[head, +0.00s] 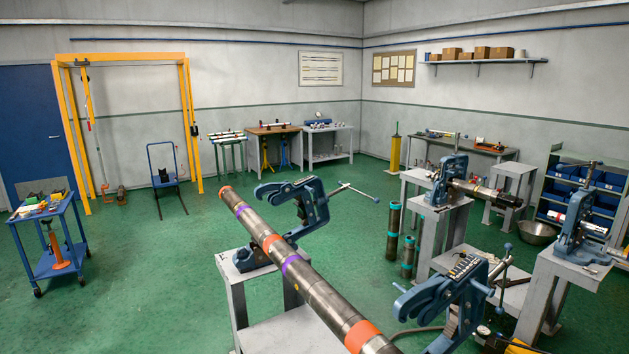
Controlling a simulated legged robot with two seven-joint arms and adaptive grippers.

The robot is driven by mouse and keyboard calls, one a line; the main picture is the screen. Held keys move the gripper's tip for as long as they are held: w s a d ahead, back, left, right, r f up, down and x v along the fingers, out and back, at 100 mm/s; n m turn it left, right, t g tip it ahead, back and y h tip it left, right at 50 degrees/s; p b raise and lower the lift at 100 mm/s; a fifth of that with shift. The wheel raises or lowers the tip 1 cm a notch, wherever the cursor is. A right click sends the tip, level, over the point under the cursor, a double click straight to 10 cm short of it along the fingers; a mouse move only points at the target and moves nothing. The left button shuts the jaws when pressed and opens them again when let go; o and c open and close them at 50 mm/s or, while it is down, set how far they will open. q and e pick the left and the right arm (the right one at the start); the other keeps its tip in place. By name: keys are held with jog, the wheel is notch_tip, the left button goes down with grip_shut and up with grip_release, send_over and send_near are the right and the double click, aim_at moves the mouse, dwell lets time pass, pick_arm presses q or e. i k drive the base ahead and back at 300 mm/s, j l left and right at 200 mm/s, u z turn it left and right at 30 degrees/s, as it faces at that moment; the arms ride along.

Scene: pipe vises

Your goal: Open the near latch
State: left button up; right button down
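A long dark pipe (325,292) with orange and purple bands runs from the middle of the head view down to the bottom edge. A blue pipe vise stands under and beside it on a grey stand; its upper frame (315,205) is tilted to the right, with the screw handle (350,189) pointing right. A nearer blue vise frame (440,293) is at the lower right, also tilted, with its screw handle (503,268) to the right. Its lower part is cut off by the bottom edge. I cannot make out a latch clearly on either. Neither of my grippers is in view.
Two more blue vises, one farther back (449,178) and one at the right (578,228), stand upright around pipes on grey stands. Short pipes (393,232) stand on the floor. A blue cart (52,235) is at the left. Green floor (150,280) is clear left of the pipe.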

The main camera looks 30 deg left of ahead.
aim_at(269, 187)
jog(key=i+j+z, duration=0.2)
jog(key=j+z, duration=0.15)
jog(key=j, duration=1.15)
jog(key=j+z, duration=0.35)
jog(key=j, duration=1.2)
